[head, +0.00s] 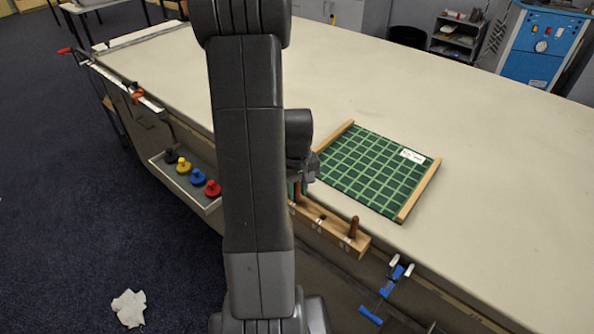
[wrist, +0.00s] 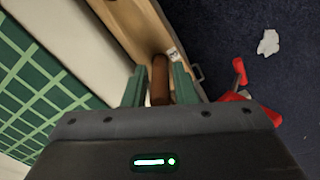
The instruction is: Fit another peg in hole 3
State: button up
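A wooden block with holes (head: 330,226) is fixed along the near edge of the table. One brown peg (head: 353,228) stands upright at its right end. A hole (head: 321,218) in the middle of the block looks empty. My gripper (head: 297,187) is over the block's left end, partly hidden behind my arm. In the wrist view my green fingers (wrist: 160,83) stand on both sides of another brown peg (wrist: 160,78), with narrow gaps showing. I cannot see whether this peg is seated in a hole. The label (wrist: 173,54) on the block is too small to read.
A green gridded board (head: 375,168) with wooden side rails lies on the table behind the block. A blue clamp (head: 388,290) is on the edge to the right. A side tray (head: 207,205) holds coloured knobbed pieces. The tabletop beyond the board is clear.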

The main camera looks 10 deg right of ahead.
notch_tip(320, 180, up, 11)
jog(key=shift+s, duration=0.1)
jog(key=shift+f, duration=0.1)
dwell(0.4)
notch_tip(320, 180, down, 12)
jog(key=shift+r, duration=1.55)
